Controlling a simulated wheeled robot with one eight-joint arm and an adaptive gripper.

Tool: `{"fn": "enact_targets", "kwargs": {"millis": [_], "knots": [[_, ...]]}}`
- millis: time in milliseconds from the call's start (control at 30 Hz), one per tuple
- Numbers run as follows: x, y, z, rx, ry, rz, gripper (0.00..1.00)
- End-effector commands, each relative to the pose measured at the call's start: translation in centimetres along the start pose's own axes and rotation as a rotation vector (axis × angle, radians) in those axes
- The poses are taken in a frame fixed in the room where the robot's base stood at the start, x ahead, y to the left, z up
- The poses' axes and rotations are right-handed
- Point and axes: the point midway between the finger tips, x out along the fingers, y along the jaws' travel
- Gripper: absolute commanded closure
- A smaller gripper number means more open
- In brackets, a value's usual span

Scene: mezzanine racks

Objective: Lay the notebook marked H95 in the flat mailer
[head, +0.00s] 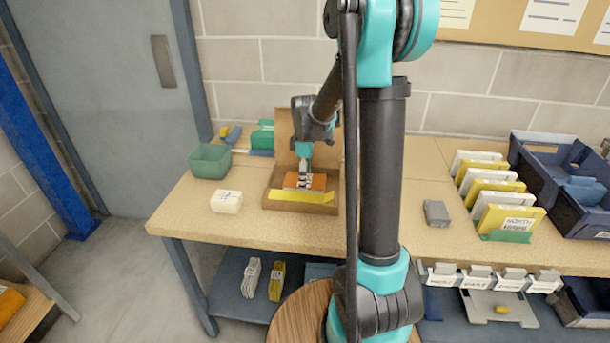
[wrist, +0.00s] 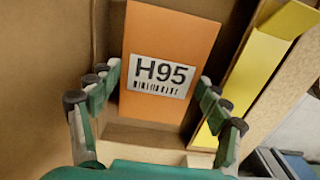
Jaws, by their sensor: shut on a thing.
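The orange notebook (head: 318,181) is between the fingers of my gripper (head: 304,172), inside the outline of the open cardboard flat mailer (head: 318,209). In the wrist view the notebook (wrist: 172,38) shows its white H95 label, and my gripper (wrist: 159,84) is shut on it from both sides. The mailer (wrist: 140,138) shows around it there, with brown walls and floor. I cannot tell whether the notebook touches the mailer's floor. The mailer's lid stands up at the back, partly hidden by my arm.
A yellow strip (head: 295,196) lies along the mailer's front side. A white block (head: 226,202) and green bin (head: 209,161) stand to the left. A grey block (head: 436,213), a row of upright white and yellow items (head: 508,218) and a dark blue crate (head: 545,176) stand right.

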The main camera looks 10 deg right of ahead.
Motion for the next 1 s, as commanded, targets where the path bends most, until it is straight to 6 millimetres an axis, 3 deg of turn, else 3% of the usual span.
{"fn": "enact_targets", "kwargs": {"millis": [200, 233, 400, 767, 1000], "knots": [[0.0, 0.0, 0.0, 0.0, 0.0, 0.0, 0.56], [0.0, 0.0, 0.0, 0.0, 0.0, 0.0, 0.19], [0.0, 0.0, 0.0, 0.0, 0.0, 0.0, 0.0], [-0.3, 0.0, 0.0, 0.0, 0.0, 0.0, 0.0], [-3.4, 0.0, 0.0, 0.0, 0.0, 0.0, 0.0]]}}
